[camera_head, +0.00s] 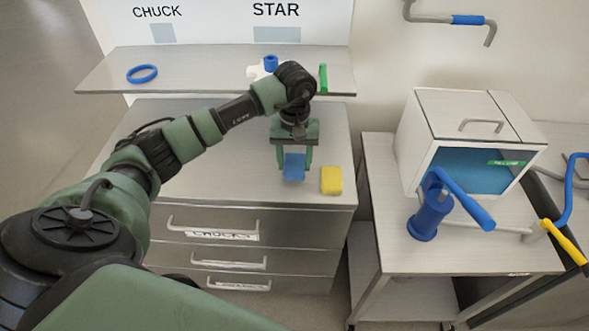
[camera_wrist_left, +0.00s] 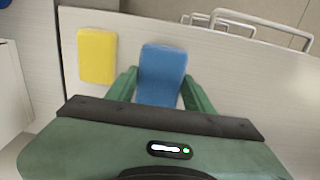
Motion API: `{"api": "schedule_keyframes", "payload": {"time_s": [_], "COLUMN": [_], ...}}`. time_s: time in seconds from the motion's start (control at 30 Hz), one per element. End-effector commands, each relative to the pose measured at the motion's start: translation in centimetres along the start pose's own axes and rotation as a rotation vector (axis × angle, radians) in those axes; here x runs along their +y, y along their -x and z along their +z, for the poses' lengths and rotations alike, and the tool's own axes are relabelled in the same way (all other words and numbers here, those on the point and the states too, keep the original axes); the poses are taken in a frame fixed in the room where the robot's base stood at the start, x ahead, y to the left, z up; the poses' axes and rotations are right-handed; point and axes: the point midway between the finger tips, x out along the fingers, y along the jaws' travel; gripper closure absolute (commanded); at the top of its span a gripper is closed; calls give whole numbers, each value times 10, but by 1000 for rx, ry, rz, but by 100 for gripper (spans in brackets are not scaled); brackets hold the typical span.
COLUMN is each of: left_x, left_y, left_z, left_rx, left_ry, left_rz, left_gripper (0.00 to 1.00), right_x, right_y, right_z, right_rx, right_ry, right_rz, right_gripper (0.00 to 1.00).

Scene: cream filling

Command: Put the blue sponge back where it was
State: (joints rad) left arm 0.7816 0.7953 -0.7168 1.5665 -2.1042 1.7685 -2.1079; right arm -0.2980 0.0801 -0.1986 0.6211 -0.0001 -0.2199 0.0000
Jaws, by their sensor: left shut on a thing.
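The blue sponge (camera_head: 294,167) is between the fingers of my left gripper (camera_head: 295,165), which is shut on it. The sponge is at the front right part of the metal drawer cabinet's top (camera_head: 225,165), just left of the yellow sponge (camera_head: 331,180). In the left wrist view the blue sponge (camera_wrist_left: 162,74) stands between the two green fingers (camera_wrist_left: 160,90), with the yellow sponge (camera_wrist_left: 97,56) to its left and apart from it. I cannot tell whether the blue sponge touches the cabinet top. My right gripper is not in view.
A shelf (camera_head: 200,72) behind holds a blue ring (camera_head: 142,74), a small blue part (camera_head: 271,63) and a green item (camera_head: 323,78). At right, a table (camera_head: 460,255) carries a white box (camera_head: 470,130) and a blue-handled machine (camera_head: 432,210). The cabinet top's left side is clear.

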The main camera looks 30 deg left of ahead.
Motion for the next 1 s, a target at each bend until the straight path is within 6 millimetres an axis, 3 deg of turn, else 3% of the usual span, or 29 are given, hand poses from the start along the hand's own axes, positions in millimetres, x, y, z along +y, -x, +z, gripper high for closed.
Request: {"api": "schedule_keyframes", "payload": {"time_s": [0.4,0.77,0.8,0.87,1.0], "left_x": [0,0,0,0,0], "left_y": [-45,-50,-49,-48,-48], "left_z": [1,0,0,0,0], "left_rx": [-2,1,1,0,0], "left_ry": [1,0,0,0,0], "left_rz": [0,0,1,1,1], "left_gripper": [86,86,43,26,26], "right_x": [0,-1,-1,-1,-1], "right_y": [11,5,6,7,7], "right_z": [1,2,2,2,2], "right_rx": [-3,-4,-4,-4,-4], "right_ry": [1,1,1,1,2], "right_rz": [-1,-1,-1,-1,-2], "right_gripper": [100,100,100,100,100]}}
